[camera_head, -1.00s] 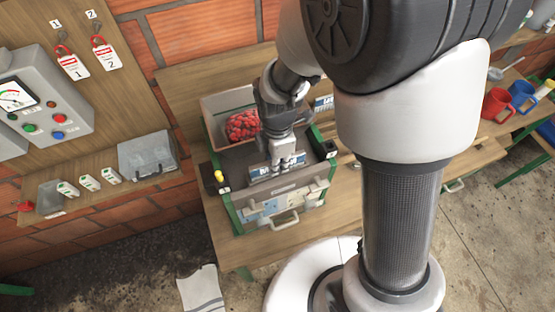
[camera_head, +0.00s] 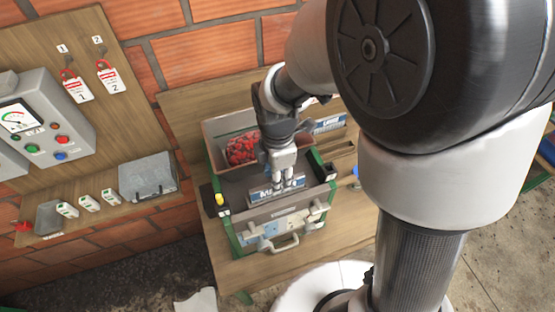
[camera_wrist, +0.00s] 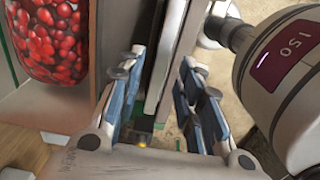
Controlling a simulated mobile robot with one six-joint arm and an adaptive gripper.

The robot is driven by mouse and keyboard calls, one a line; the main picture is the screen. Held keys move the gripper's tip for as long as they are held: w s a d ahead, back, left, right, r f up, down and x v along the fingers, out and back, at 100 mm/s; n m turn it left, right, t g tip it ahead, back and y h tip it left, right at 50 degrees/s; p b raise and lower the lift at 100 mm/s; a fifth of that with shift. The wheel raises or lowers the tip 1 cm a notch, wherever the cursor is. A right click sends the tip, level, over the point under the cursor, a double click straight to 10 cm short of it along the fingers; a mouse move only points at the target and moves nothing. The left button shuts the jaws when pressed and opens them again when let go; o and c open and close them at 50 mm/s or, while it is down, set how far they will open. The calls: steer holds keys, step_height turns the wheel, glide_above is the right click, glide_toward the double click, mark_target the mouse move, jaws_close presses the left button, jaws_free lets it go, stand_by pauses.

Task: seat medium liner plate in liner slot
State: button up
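The medium liner plate (camera_head: 262,194), with a blue label starting "ME", stands upright at the front of the grey, green-framed pulper box (camera_head: 312,213). My gripper (camera_head: 287,184) points down at the plate's upper edge and covers part of its label. In the wrist view, my gripper's blue-padded fingers (camera_wrist: 163,75) are spread on both sides of a thin grey upright plate (camera_wrist: 167,65), with a gap visible on the right side. The gripper looks open. The plate's lower edge and the liner slot are hidden, so how deep it sits cannot be told.
Red berries (camera_head: 242,149) lie in the hopper behind. Another blue-labelled plate (camera_head: 328,123) lies at the back right on the wooden bench (camera_head: 345,225). A yellow-topped part (camera_head: 220,199) stands at the box's left corner. A control panel (camera_head: 45,125) is at left.

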step_height(320, 180, up, 7)
steer(key=s+d+r+m+t, duration=0.2)
steer(key=s+d+r+m, duration=0.3)
steer(key=m, duration=0.5)
steer(key=s+d+r+m+t, duration=0.2)
steer(key=s+d+r+m, duration=0.4)
steer(key=m, duration=0.5)
steer(key=s, duration=0.2)
steer(key=shift+s+r+t, duration=0.15)
steer(key=shift+s+t, duration=0.15)
step_height(320, 180, down, 23)
steer(key=b, duration=2.3)
steer(key=shift+f, duration=0.2)
steer(key=shift+o, duration=0.2)
